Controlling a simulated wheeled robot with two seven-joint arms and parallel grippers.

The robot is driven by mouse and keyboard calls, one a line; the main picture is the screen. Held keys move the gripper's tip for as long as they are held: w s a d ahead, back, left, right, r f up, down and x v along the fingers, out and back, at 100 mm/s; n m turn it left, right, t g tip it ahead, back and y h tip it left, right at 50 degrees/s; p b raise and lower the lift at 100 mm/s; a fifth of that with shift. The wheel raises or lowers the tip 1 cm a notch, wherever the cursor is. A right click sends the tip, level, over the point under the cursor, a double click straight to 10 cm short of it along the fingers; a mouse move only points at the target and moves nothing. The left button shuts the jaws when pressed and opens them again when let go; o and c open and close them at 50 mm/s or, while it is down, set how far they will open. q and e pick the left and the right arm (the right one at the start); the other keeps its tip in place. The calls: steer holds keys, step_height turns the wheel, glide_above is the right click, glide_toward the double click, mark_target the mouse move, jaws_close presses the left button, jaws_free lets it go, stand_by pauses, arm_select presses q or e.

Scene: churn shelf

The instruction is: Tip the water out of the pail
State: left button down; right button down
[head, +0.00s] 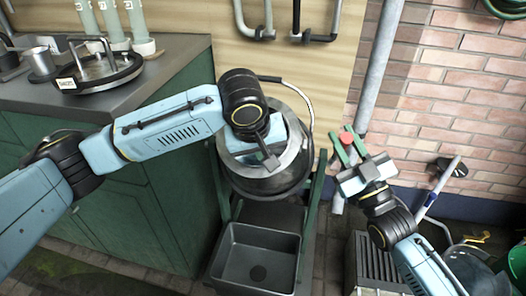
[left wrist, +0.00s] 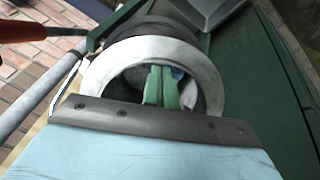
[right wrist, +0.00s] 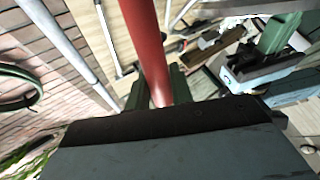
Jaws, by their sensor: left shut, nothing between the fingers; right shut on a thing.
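The grey metal pail (head: 285,182) hangs in a green stand, its round mouth facing up toward me; it also shows in the left wrist view as a pale ring (left wrist: 98,75). Whether water is in it I cannot tell, since my left gripper hides much of the mouth. My left gripper (head: 270,160) is shut and empty, over the mouth; its green fingers (left wrist: 162,88) show against the opening. My right gripper (head: 350,156) is shut on a red handle (head: 346,138), right of the pail. The handle looks like a long red bar (right wrist: 150,45) in the right wrist view.
A black basin (head: 228,272) sits below the pail. A grey pipe (head: 378,65) runs behind the red handle. A slatted crate (head: 375,262) stands at lower right.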

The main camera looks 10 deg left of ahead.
arm_select(q)
steer(key=shift+s+d+f, duration=0.3)
steer(key=shift+s+f, duration=0.6)
arm_select(e)
steer(key=c, duration=1.6)
jaws_free()
steer(key=shift+c, duration=0.2)
arm_select(q)
steer(key=shift+w, duration=0.1)
arm_select(e)
steer(key=o, duration=0.4)
steer(key=shift+w, duration=0.15)
steer(key=shift+c, duration=0.2)
